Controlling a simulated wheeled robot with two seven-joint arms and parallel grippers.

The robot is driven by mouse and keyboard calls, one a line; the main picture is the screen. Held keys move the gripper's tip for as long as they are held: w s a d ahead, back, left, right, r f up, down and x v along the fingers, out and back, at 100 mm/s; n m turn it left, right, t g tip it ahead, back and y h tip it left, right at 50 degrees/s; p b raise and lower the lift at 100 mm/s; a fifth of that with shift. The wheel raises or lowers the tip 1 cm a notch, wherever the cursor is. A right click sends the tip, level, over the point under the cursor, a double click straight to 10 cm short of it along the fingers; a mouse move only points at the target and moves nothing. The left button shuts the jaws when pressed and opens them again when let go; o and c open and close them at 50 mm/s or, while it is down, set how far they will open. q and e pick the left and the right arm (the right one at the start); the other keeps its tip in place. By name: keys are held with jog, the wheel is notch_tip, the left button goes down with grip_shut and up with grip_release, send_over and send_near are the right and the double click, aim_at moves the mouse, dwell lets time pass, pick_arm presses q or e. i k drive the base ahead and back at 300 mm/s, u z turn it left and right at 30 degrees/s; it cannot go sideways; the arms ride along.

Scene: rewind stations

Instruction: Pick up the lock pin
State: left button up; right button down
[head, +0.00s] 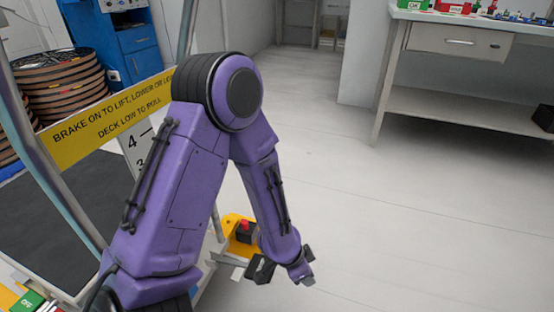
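I cannot make out a lock pin for certain. A small red-topped dark part (245,228) sits on a yellow piece (232,246) low on the cart, partly behind my purple arm; I cannot tell if it is the pin. My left gripper (285,271) is at the end of that arm, low over the floor, just right of and below the red-topped part. No held object can be made out. My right gripper is out of view.
The cart has a black deck (45,235), grey rails and a yellow brake sign (105,122). Stacked brown reels (60,85) and a blue cabinet (128,45) stand behind it. A workbench (460,42) is at upper right. The floor (410,220) on the right is clear.

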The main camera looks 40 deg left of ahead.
aim_at(245, 223)
jog(key=i, duration=1.45)
jog(key=u, duration=2.05)
jog(key=i, duration=0.2)
jog(key=u, duration=0.2)
